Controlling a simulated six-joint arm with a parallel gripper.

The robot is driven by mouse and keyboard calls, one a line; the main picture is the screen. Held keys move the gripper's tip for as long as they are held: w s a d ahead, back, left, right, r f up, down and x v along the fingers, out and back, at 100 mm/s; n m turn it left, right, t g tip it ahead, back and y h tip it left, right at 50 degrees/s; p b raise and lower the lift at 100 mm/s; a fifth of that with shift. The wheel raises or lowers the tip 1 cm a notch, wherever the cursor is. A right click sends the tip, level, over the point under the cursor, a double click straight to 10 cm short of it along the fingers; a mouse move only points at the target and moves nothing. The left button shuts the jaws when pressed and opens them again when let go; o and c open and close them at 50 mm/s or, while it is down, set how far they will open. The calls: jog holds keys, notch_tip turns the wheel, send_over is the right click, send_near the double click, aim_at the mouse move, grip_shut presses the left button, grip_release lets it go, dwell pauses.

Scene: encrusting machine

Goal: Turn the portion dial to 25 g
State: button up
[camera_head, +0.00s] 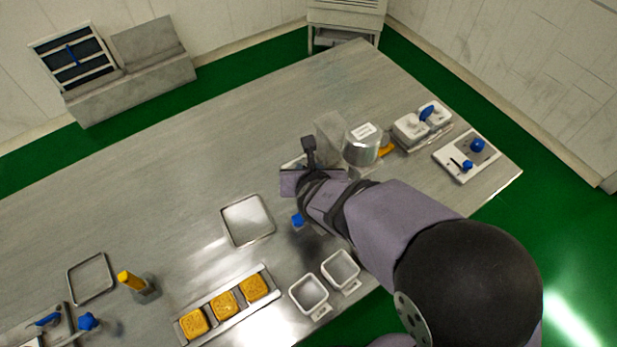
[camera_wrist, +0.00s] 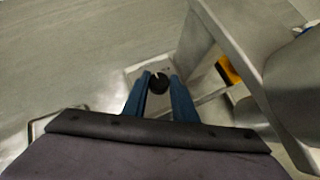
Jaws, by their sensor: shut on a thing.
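The portion dial (camera_wrist: 158,83) is a round black knob with a small notch in its far edge, in the wrist view. It sits on a pale metal plate (camera_wrist: 135,73) at the side of the encrusting machine (camera_wrist: 212,40). My gripper (camera_wrist: 160,78) has its two blue fingers on either side of the dial, shut on it. No scale or number is readable, so I cannot tell the dial's setting. In the head view the machine's metal hopper (camera_head: 362,146) stands beyond my wrist. My arm hides the dial there.
An empty metal tray (camera_head: 247,221) lies left of my wrist. Two white bins (camera_head: 309,292) (camera_head: 341,268) and a rack (camera_head: 238,310) with yellow-orange pieces stand nearer. A white control panel (camera_head: 466,156) with blue knobs is at right. The table's far left is clear.

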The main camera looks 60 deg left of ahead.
jog(key=shift+w+n+g+b, duration=0.1)
jog(key=shift+n+g+b, duration=0.3)
jog(key=shift+b, duration=0.55)
jog(key=shift+r, duration=0.15)
jog(key=o, duration=1)
jog(key=shift+o, duration=0.2)
jog(key=shift+p+v, duration=1)
jog(key=shift+v, duration=2.65)
jog(key=shift+d, duration=0.1)
